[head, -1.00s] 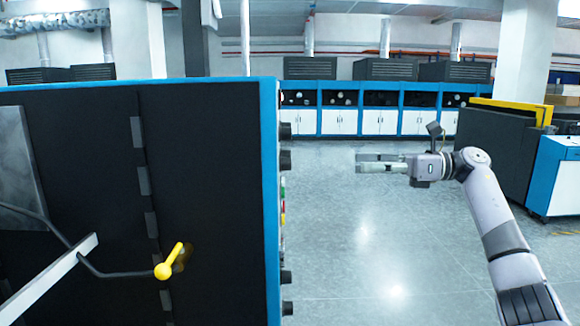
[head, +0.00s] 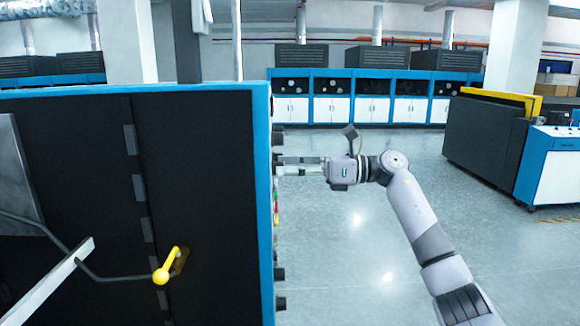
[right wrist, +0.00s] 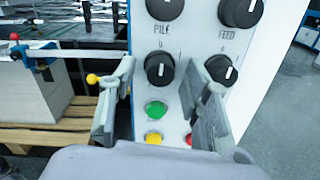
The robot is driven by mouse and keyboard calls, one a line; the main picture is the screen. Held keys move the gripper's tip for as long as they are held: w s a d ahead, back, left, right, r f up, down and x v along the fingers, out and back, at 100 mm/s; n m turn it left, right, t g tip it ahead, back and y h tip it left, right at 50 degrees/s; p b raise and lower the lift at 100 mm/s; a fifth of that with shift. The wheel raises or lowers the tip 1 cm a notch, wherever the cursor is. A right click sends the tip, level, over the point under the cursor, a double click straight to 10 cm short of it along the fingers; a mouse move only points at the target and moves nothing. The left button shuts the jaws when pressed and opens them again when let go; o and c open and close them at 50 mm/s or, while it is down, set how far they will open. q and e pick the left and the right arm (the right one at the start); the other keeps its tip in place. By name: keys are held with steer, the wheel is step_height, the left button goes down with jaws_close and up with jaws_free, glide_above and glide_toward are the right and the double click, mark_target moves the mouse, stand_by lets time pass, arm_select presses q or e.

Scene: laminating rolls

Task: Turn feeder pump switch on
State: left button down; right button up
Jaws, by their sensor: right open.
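The control panel (right wrist: 190,35) carries black rotary knobs with white marks. Upper left (right wrist: 165,8) and upper right (right wrist: 240,12) knobs have text beneath that looks like "PILE" and "FEED". Below are a lower left knob (right wrist: 160,68) and a lower right knob (right wrist: 221,70), the latter partly behind a finger. I cannot tell which is the feeder pump switch. My right gripper (right wrist: 170,68) is open, its fingers either side of the lower left knob in the picture; contact is not clear. In the head view, the right gripper (head: 281,166) reaches the machine's panel side, seen edge-on. My left gripper is not in view.
Below the knobs are a green button (right wrist: 156,109), a yellow one (right wrist: 154,138) and a partly hidden red one. The dark machine (head: 190,220) with blue edging fills the left, with a yellow-knobbed lever (head: 161,276). Floor to the right (head: 350,240) is clear.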

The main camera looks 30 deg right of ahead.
jaws_close()
stand_by(0.5)
steer(key=shift+r+m+g+p, duration=0.1)
steer(key=shift+m+g+p, duration=0.4)
steer(key=shift+m+p, duration=4.25)
steer(key=shift+m+b, duration=1)
steer(key=shift+m, duration=0.15)
jaws_free()
